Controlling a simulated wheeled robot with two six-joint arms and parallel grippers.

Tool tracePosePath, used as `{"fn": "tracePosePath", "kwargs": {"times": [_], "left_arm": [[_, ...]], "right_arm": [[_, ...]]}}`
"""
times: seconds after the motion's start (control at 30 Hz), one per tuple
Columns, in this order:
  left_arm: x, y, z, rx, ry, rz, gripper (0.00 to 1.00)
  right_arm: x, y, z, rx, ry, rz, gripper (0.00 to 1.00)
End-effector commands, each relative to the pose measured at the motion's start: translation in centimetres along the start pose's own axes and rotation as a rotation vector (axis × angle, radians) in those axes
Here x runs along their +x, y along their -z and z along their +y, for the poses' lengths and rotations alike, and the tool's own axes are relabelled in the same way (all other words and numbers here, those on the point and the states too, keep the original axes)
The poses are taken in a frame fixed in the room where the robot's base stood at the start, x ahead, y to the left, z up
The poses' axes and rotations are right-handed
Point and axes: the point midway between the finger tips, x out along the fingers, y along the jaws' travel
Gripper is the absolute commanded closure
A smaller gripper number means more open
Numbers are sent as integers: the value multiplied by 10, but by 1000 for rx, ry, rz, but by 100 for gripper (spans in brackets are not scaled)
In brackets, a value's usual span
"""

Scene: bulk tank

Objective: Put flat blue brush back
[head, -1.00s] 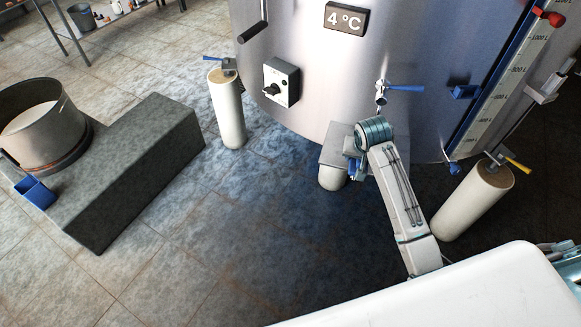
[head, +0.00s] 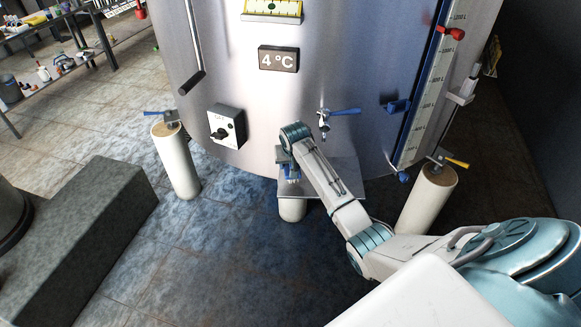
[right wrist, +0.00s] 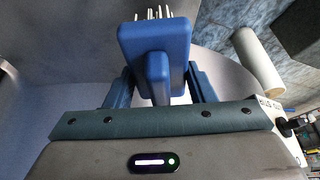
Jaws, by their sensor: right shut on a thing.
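A blue brush (right wrist: 155,42) fills the upper middle of the right wrist view. It has a flat block, pale bristles on its far side and a stubby handle toward me. My right gripper (right wrist: 158,84) is shut on it, one blue finger on each side of the handle. In the head view the right gripper (head: 288,168) is low in front of the tank, just left of the tap and by the grey plate (head: 335,178). The wrist and forearm largely hide the brush there. My left gripper is in neither view.
The steel tank (head: 215,75) stands on pale legs (head: 176,165). A tap with a blue lever (head: 324,117) and a blue bracket (head: 397,107) stick out of its front. A dark block (head: 75,235) is at left; the floor between is clear.

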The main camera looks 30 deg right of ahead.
Motion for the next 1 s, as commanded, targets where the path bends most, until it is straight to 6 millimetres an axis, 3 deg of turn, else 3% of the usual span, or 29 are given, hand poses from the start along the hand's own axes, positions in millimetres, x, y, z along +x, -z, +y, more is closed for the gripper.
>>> {"fn": "tracePosePath", "kwargs": {"times": [0.17, 0.47, 0.8, 0.83, 0.93, 1.0], "left_arm": [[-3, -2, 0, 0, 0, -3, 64], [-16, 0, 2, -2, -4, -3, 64], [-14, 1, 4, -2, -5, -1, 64], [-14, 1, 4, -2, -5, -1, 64], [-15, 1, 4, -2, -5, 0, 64], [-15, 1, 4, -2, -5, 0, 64]], "right_arm": [[6, 9, -2, 0, 0, -1, 72], [36, -4, -2, -1, -1, -1, 72], [40, -6, -2, -1, 0, -1, 72], [41, -6, -2, -1, -1, -1, 49], [40, -6, -2, -1, 0, 0, 29], [40, -6, -2, -1, 0, 0, 29]]}}
